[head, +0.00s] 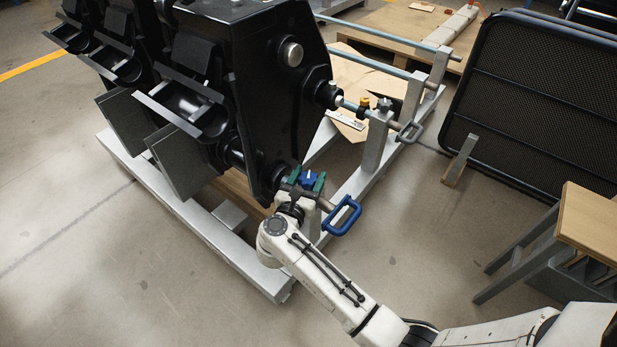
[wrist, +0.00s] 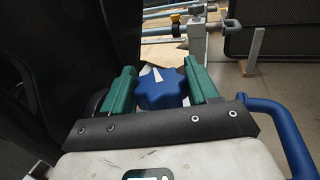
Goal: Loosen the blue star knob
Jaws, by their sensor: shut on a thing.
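The blue star knob (wrist: 161,88) has a white wedge mark on its top and sits between the two green fingers of my gripper (wrist: 161,84) in the wrist view. The fingers are closed in on its sides. In the head view the knob (head: 308,179) shows small between the green fingertips of my gripper (head: 307,181), at the lower end of the black coupler. A blue loop handle (head: 342,215) is just right of the knob, and it also shows in the wrist view (wrist: 285,130). The knob's underside is hidden.
The black coupler body (head: 262,80) stands close on the left. A grey steel frame (head: 372,160) runs beneath and behind it, with a second pin and a yellow-and-black knob (head: 363,104). A wooden-topped bench (head: 590,225) stands right. The floor between is clear.

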